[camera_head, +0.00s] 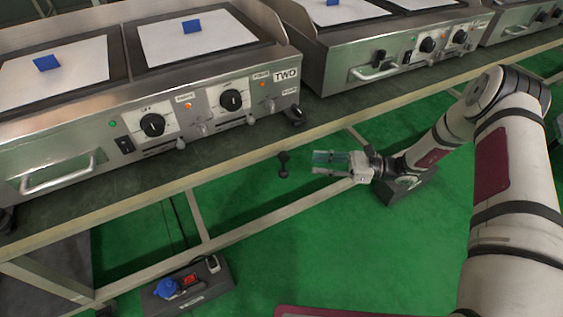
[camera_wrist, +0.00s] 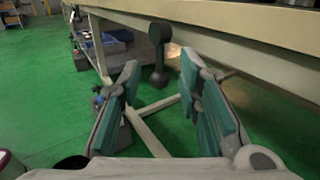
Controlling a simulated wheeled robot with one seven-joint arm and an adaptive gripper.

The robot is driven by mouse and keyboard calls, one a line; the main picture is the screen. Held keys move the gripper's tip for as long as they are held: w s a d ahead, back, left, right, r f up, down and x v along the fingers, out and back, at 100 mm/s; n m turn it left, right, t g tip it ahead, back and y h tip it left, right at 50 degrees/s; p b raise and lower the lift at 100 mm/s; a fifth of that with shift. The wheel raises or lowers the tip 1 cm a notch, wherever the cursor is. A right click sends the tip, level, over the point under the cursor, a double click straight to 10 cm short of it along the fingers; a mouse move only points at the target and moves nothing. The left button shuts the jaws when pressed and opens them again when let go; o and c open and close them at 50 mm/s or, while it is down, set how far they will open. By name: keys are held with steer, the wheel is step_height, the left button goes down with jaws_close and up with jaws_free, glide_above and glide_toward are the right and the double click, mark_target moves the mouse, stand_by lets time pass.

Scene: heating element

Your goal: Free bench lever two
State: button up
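The bench lever (camera_head: 283,164) is a small dark piece with rounded ends, just below the front edge of the bench under the appliance marked TWO. In the wrist view the lever (camera_wrist: 159,50) stands upright in the gap between my fingertips, beyond them. My gripper (camera_head: 317,162) is open and empty, to the right of the lever in the head view, with its teal-padded fingers pointing at it. In the wrist view my gripper (camera_wrist: 160,72) shows both fingers spread apart, and they do not appear to touch the lever. How the lever is attached is unclear.
The bench edge (camera_head: 225,155) runs above the lever and carries steel griddles, including one labelled TWO (camera_head: 286,75). Bench frame bars (camera_head: 197,215) cross below. A grey box with a blue plug (camera_head: 187,287) lies on the green floor (camera_head: 270,240), which is otherwise mostly clear.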

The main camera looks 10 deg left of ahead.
mark_target(284, 159)
steer(key=a+b, duration=0.2)
steer(key=a, duration=0.9)
jaws_close()
